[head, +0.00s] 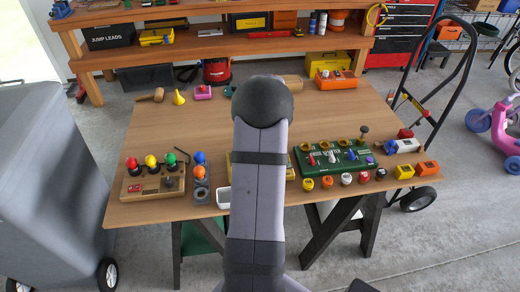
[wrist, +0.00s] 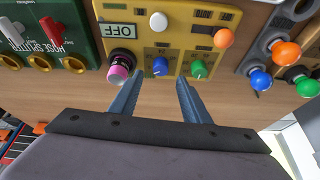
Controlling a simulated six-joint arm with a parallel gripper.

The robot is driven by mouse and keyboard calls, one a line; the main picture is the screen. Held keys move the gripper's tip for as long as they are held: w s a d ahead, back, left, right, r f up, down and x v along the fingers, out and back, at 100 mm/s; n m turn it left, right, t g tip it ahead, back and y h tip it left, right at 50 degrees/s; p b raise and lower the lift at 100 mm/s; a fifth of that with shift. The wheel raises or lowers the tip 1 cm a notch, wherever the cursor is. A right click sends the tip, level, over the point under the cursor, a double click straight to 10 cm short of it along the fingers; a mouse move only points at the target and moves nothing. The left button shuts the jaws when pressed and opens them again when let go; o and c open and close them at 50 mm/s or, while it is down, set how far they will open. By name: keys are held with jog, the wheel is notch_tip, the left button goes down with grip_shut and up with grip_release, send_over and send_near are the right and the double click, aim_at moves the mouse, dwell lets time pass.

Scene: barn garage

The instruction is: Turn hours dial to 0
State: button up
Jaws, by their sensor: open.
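A yellow control panel (wrist: 176,38) lies on the table, seen upside down in the wrist view. It carries a blue dial (wrist: 160,67), a green dial (wrist: 199,69), a pink-and-black knob (wrist: 121,65), a white knob (wrist: 158,21) and an orange knob (wrist: 223,38). Its small print is too small to read, so I cannot tell which is the hours dial. My gripper (wrist: 160,80) is open and empty, with the blue dial just beyond and between its fingertips. In the head view my arm hides most of the panel (head: 236,158) and my gripper.
A green hose splitter box (head: 341,160) stands right of the panel. A wooden joystick box (head: 140,185) and a grey base with blue and orange balls (head: 200,180) stand left. Several small coloured blocks and knobs lie along the table's right front. The table's middle left (head: 175,125) is clear.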

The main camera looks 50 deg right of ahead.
jog(key=shift+p+x, duration=0.65)
jog(key=shift+x, duration=2.05)
jog(key=shift+c, duration=0.6)
jog(key=c, duration=0.9)
